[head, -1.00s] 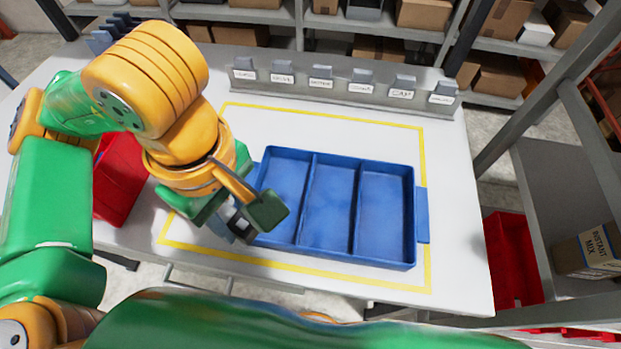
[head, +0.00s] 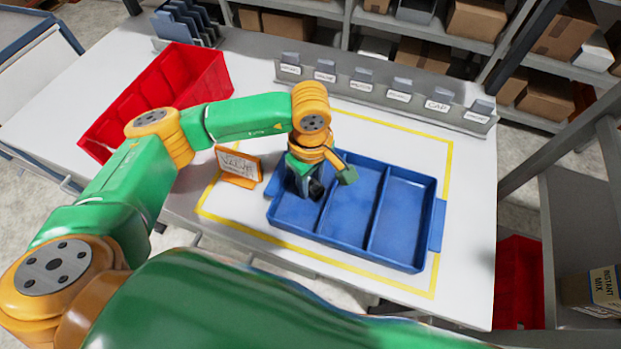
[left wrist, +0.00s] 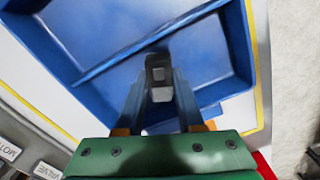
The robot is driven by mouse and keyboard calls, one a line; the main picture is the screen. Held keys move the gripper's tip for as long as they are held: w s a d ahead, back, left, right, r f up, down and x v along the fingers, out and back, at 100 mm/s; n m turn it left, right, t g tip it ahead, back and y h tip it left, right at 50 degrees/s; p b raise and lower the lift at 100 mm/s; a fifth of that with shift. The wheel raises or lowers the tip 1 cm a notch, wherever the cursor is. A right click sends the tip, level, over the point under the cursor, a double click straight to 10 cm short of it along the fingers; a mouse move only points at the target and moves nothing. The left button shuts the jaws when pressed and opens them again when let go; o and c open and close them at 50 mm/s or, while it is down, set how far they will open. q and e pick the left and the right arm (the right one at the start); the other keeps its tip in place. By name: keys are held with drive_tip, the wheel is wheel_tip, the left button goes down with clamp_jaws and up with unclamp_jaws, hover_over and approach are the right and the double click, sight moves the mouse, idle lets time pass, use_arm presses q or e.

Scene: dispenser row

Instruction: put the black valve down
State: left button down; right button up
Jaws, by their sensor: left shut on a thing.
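The black valve (left wrist: 158,58) is between the fingers of my left gripper (left wrist: 160,92), which is shut on it. In the head view my left gripper (head: 307,190) points down over the left compartment of the blue tray (head: 390,262), with the dark valve (head: 316,188) at its fingertips. The gripper hides part of the valve, and I cannot tell whether the valve touches the tray floor. The tray's three compartments look empty apart from the valve and gripper. My right gripper is not in view.
A yellow outline (head: 452,190) on the white table surrounds the tray. An orange-framed card (head: 238,166) stands left of the tray. A red bin (head: 160,95) is behind it to the left. A grey rack with labelled slots (head: 385,92) runs along the table's back.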

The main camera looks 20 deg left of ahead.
sight(310, 184)
use_arm(q)
drive_tip(key=shift+f, duration=0.2)
drive_tip(key=c, duration=0.5)
unclamp_jaws()
drive_tip(key=shift+r, duration=0.15)
drive_tip(key=shift+r, duration=0.3)
wheel_tip(310, 184, up, 12)
drive_tip(key=shift+f+b, duration=0.15)
drive_tip(key=shift+b, duration=0.75)
